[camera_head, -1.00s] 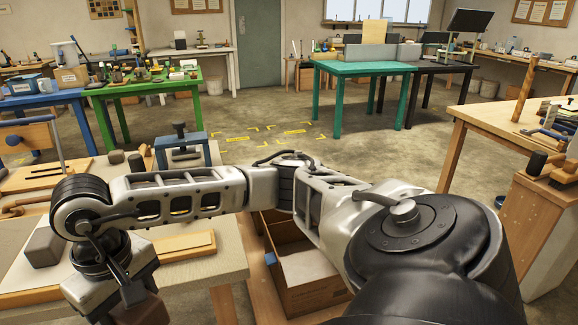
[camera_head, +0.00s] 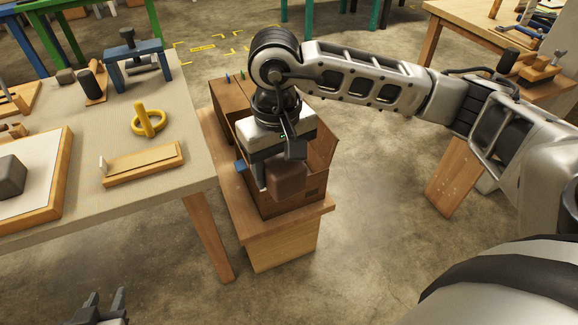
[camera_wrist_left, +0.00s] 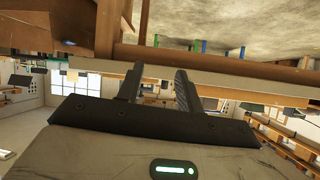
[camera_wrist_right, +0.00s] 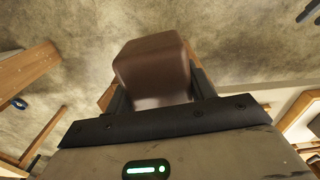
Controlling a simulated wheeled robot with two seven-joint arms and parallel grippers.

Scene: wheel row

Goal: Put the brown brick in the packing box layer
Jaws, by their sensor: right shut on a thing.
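The brown brick (camera_head: 287,178) is held in my right gripper (camera_head: 275,180), over the open packing box (camera_head: 290,208) in the head view. In the right wrist view the brick (camera_wrist_right: 153,68) sits between the two fingers (camera_wrist_right: 160,95). The brick hides much of the box's inside, so I cannot tell how far it is above the layer. My left gripper (camera_head: 104,300) is at the bottom left, its fingers apart and empty; they also show apart in the left wrist view (camera_wrist_left: 157,85).
The box stands on a wooden stand (camera_head: 280,240). To its left is a table (camera_head: 80,222) with a grey block (camera_head: 10,176) in a tray, a wooden board (camera_head: 143,165), a yellow ring with a peg (camera_head: 148,121) and a blue stand (camera_head: 138,70).

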